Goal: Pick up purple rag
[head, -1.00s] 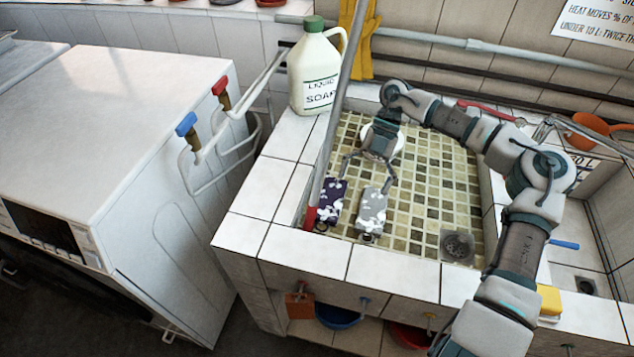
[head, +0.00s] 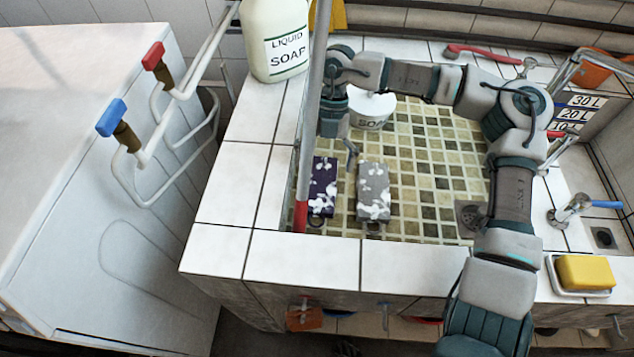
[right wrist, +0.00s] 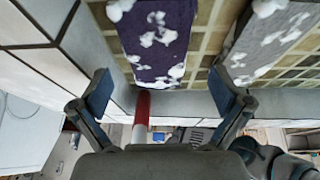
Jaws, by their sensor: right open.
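The purple rag (head: 322,187), dark with white foam patches, lies by the sink's left wall, partly behind a grey pole. A grey rag (head: 373,190) with similar foam lies just right of it. My right gripper (head: 338,155) is open and empty, pointing down near the far ends of the rags; the pole hides part of it. In the right wrist view the purple rag (right wrist: 157,40) shows ahead between the two spread fingers (right wrist: 161,90), nearer the left one. The grey rag (right wrist: 268,40) is beyond the right finger. My left gripper is not in view.
The grey pole (head: 312,120) with a red end stands at the sink's left side. A liquid soap jug (head: 277,40) is on the back-left ledge. A white soap container (head: 372,108) is behind the gripper. The tiled basin (head: 430,170) is clear to the right.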

